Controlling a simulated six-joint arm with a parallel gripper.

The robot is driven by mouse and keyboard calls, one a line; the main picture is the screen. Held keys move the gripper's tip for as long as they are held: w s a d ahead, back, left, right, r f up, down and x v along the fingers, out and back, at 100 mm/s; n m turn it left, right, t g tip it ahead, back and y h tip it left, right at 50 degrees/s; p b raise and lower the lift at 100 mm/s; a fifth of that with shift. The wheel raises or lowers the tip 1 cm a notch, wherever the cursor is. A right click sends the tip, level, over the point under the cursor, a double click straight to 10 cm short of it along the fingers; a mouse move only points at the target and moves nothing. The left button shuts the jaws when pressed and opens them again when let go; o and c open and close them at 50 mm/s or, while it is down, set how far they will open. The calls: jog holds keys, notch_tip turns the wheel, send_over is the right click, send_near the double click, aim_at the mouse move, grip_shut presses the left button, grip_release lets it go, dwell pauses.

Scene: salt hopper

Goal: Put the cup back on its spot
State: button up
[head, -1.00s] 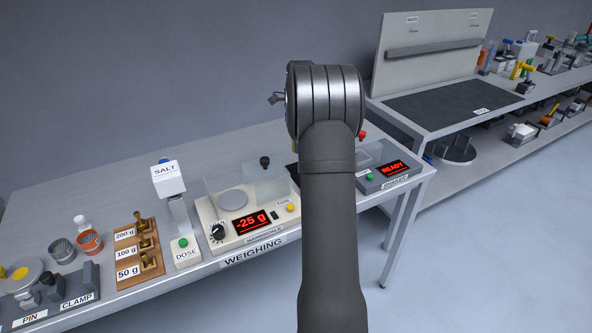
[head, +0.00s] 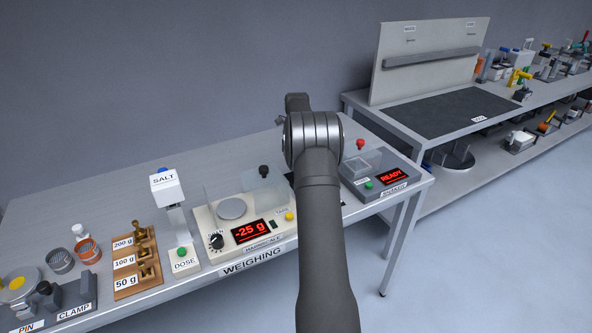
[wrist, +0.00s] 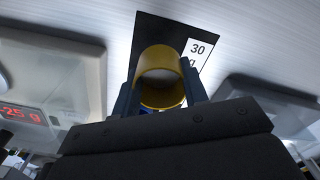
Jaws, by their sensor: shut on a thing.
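In the wrist view a yellow ring-like cup (wrist: 161,92) is seen open end on, between the two fingers of my gripper (wrist: 165,88), which is shut on it. Behind it lies a dark square pad (wrist: 150,32) with a white label (wrist: 196,56) reading "30" and a partly hidden "g". The cup overlaps the pad in this view; I cannot tell whether it touches the pad.
The scale (head: 245,228) reads -25 g, left of my arm. The shaker (head: 376,178) reads READY, to the right. The salt hopper (head: 167,183), weight rack (head: 136,264), grey cup (head: 60,260) and orange cup (head: 87,250) stand farther left.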

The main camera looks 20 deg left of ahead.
jog(key=shift+a+f, duration=0.2)
jog(key=shift+f, duration=1.95)
jog(key=shift+f, duration=0.15)
jog(key=o, duration=1.1)
jog(key=shift+c, duration=0.2)
notch_tip(320, 180, up, 12)
jog(key=shift+r, duration=0.2)
